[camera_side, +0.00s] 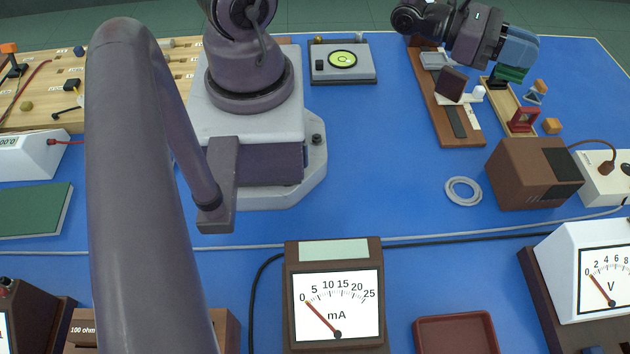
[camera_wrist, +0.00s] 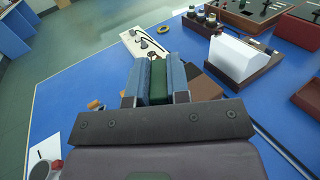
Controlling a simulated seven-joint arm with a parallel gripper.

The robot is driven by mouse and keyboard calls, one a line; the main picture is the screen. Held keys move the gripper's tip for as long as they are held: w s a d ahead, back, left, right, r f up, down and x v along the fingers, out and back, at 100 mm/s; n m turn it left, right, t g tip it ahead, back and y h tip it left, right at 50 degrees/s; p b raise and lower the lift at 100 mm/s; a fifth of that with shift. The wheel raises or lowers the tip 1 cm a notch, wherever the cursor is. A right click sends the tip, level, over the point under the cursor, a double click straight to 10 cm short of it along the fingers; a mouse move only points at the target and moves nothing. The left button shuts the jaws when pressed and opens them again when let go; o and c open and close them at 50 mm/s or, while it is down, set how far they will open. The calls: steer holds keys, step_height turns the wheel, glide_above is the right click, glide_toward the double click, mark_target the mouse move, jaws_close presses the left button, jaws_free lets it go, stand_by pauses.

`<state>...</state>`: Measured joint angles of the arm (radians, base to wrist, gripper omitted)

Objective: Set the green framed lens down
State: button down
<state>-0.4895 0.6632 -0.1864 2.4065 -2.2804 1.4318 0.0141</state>
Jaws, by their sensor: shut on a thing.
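My gripper (camera_side: 517,62) is at the upper right of the side view, its blue fingers pointing down. It is shut on the green framed lens (camera_side: 508,76), which shows only in part below the fingers. In the wrist view the green piece (camera_wrist: 157,78) sits between the two blue fingers (camera_wrist: 155,92). The lens is over or in the far part of a light wooden tray (camera_side: 499,118); I cannot tell whether it touches the tray. A red framed lens (camera_side: 523,119) stands upright nearer the front of that tray.
A brown bench (camera_side: 422,82) with a dark square plate (camera_side: 452,84) and a white piece stands just left of the tray. A blue triangular frame (camera_side: 535,94) and an orange block (camera_side: 551,126) are right of it. A brown box (camera_side: 535,174) is in front.

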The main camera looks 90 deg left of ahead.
steer(key=s+d+f+m+g+h, duration=0.5)
steer(key=s+d+g, duration=0.2)
steer(key=s+d, duration=0.1)
steer(key=s+d+f+m+g+h, duration=0.4)
steer(key=s+d+f+m+g, duration=0.15)
steer(key=s+d+g, duration=0.2)
steer(key=s+m+g+y, duration=0.1)
steer(key=s+m+g, duration=0.5)
steer(key=s+g, duration=0.3)
steer(key=shift+t, duration=0.45)
steer(key=shift+s+d+f, duration=0.15)
steer(key=shift+s+f, duration=0.05)
steer(key=shift+f, duration=1.2)
steer(key=shift+s+d+f, duration=0.1)
steer(key=shift+s+f, duration=0.15)
steer(key=shift+f, duration=1.1)
steer(key=shift+s+d+f, duration=0.15)
steer(key=shift+s+f, duration=0.05)
steer(key=shift+f, duration=1.2)
steer(key=c, duration=1.5)
jaws_free()
steer(key=shift+f, duration=0.15)
steer(key=o, duration=0.4)
